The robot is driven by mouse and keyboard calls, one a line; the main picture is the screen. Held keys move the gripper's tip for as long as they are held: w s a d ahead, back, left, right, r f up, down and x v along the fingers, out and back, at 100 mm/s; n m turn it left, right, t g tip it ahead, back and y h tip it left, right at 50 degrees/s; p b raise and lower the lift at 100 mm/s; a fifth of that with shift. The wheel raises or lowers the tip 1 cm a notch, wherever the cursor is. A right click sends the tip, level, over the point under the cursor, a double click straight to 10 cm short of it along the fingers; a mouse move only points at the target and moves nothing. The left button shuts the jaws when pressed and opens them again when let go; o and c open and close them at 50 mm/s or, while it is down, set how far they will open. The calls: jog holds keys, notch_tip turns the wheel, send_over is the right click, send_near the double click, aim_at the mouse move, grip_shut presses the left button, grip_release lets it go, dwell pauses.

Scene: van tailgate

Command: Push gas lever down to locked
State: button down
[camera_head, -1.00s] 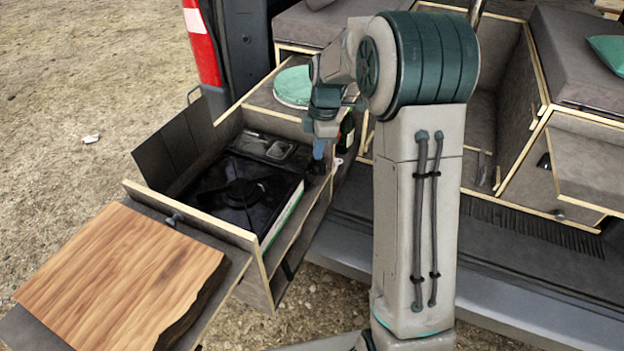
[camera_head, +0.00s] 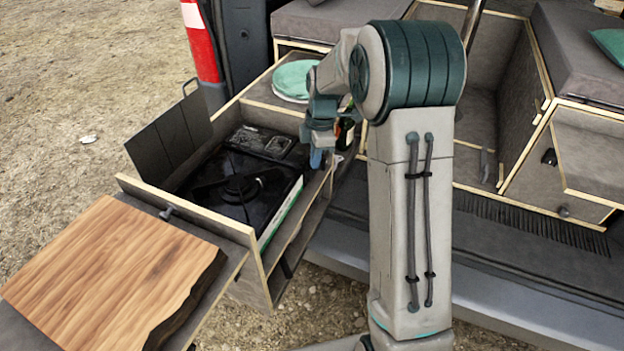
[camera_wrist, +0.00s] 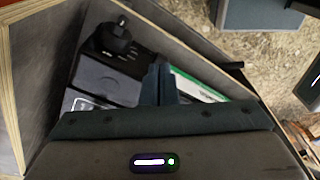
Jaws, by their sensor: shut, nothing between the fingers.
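The black gas stove (camera_head: 222,205) sits in a pull-out wooden drawer, with its round burner (camera_head: 240,188) in the middle and a control area at its far end. It also shows beyond my fingers in the wrist view (camera_wrist: 97,75). My gripper (camera_head: 317,160) is at the right side of the stove, pointing down, partly hidden by my arm. In the wrist view its fingers (camera_wrist: 158,78) are together and empty, over the stove's edge beside a white and green strip. I cannot make out the gas lever in either view, so its position and any contact cannot be told.
A wooden board (camera_head: 105,270) lies in front of the drawer. A dark panel (camera_head: 170,140) stands along its left side. A green round item (camera_head: 294,80) and a dark bottle (camera_head: 346,132) are behind. The drawer walls leave little room around my gripper.

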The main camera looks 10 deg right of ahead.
aim_at(315, 172)
jog(key=shift+a+f+b, duration=0.15)
jog(key=shift+f+b, duration=0.25)
jog(key=shift+f, duration=0.65)
notch_tip(315, 172, down, 2)
jog(key=shift+f+b, duration=0.25)
jog(key=shift+b, duration=0.6)
jog(key=shift+r, duration=0.35)
jog(key=d, duration=0.1)
jog(key=d+r+p, duration=0.1)
jog(key=d, duration=0.1)
jog(key=shift+w, duration=0.1)
notch_tip(315, 172, up, 14)
jog(key=d, duration=0.1)
jog(key=shift+d+f, duration=0.15)
jog(key=shift+d, duration=0.05)
